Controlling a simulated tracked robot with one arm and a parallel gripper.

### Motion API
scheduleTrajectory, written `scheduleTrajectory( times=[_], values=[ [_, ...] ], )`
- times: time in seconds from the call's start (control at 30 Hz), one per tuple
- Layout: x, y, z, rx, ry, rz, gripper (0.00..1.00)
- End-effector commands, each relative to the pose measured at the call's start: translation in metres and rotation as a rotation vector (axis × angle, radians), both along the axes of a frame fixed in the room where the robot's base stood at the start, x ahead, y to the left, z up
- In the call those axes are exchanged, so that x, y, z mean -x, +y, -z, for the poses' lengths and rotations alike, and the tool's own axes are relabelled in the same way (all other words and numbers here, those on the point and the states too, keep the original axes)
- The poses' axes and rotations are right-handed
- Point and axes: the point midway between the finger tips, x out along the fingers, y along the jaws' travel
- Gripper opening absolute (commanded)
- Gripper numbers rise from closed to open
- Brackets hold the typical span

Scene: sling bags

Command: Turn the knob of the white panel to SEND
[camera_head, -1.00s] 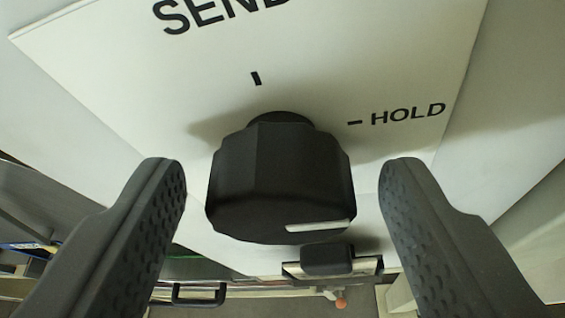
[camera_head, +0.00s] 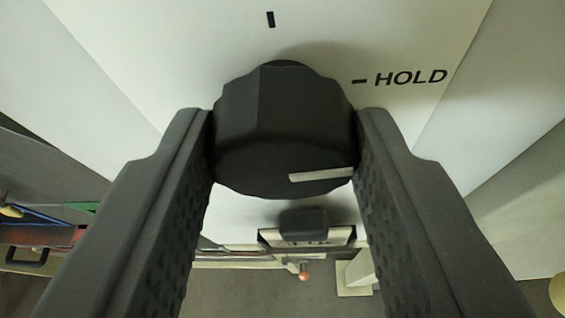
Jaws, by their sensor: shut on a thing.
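The white panel (camera_head: 160,60) fills the upper part of the view. Its black faceted knob (camera_head: 282,125) stands out from the panel in the middle, with a pale pointer line (camera_head: 320,174) on its face at the lower right, toward the HOLD side. The HOLD label (camera_head: 410,77) and its tick are to the right of the knob. Another tick (camera_head: 270,19) is above the knob; the SEND lettering is out of view. My gripper (camera_head: 284,140) is shut on the knob, one finger against its left side and one against its right.
A small black block on a metal plate (camera_head: 304,224) sits just below the knob. Farther below are a bar with an orange-red ball (camera_head: 304,275) and a dark handle (camera_head: 25,257) at the left. Coloured items lie at the far left.

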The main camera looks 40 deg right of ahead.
Motion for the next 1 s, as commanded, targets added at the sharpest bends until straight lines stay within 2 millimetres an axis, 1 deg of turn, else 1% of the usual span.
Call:
scheduleTrajectory(
  times=[0.3,1.0],
  values=[
    [-0.0024,0.0008,-0.0047,0.173,0.217,0.001,0.14],
    [-0.0062,0.0041,-0.0026,0.583,0.744,0.001,0.14]
  ],
)
